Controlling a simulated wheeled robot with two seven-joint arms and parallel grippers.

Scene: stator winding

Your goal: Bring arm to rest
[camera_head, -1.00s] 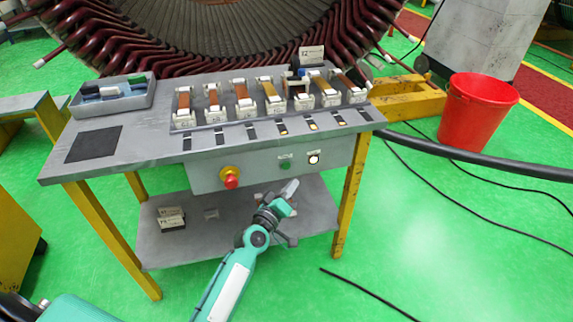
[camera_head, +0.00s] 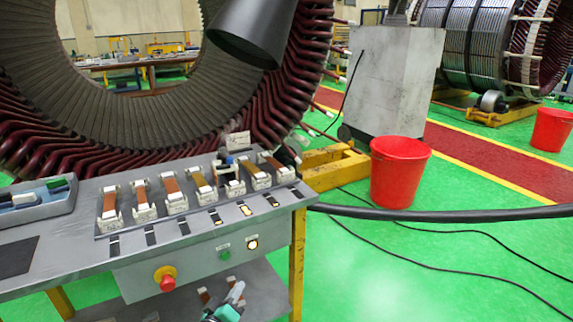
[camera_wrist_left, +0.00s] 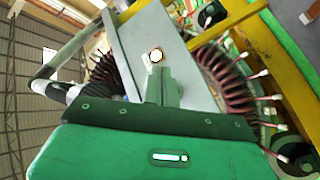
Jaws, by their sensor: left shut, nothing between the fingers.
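My left gripper (camera_head: 236,292) shows at the bottom of the head view, teal with grey fingers, in front of the table's lower shelf (camera_head: 262,288). In the left wrist view its grey fingers (camera_wrist_left: 170,88) are together and empty. The grey table (camera_head: 70,262) stands above and behind it, with a control box (camera_head: 195,268) on its front. A red knob (camera_head: 166,280), a green button (camera_head: 224,255) and a lit button (camera_head: 252,245) sit on that box. My right gripper is in neither view.
A row of coil pieces in white holders (camera_head: 175,201) lies on the tabletop beside a grey bin tray (camera_head: 40,208). The large stator (camera_head: 60,110) stands behind. A red bucket (camera_head: 398,175), a thick black hose (camera_head: 440,215) and cables lie to the right on open green floor.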

